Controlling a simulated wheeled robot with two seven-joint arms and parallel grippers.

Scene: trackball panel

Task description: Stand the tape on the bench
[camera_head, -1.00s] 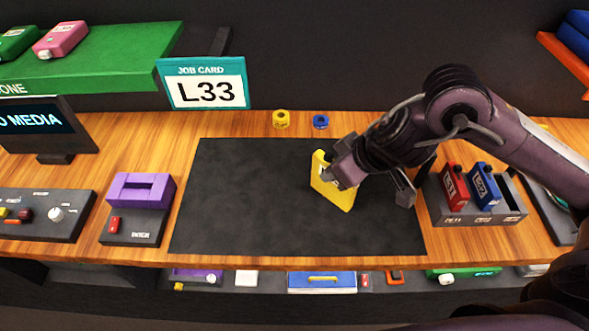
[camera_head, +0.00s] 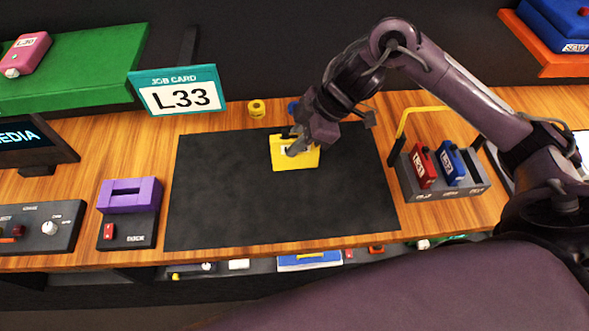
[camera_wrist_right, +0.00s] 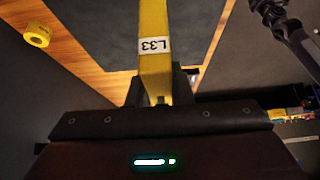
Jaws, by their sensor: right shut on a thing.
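The yellow tape (camera_head: 283,160) is held in my right gripper (camera_head: 295,147) over the back part of the dark mat. In the right wrist view the yellow tape (camera_wrist_right: 154,75) stands out between the fingers with a white label reading L33. I cannot tell whether its lower edge touches the mat. The bench (camera_head: 130,165) is a wood-grained top with the dark mat (camera_head: 270,215) on it. My left gripper is not in view.
A grey rack (camera_head: 450,188) with red and blue tapes stands right of the mat. A purple-topped device (camera_head: 130,195) stands left of it. A yellow roll (camera_head: 256,107) and a partly hidden blue roll (camera_head: 293,107) lie behind. The job card (camera_head: 180,92) reads L33. The mat's front is clear.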

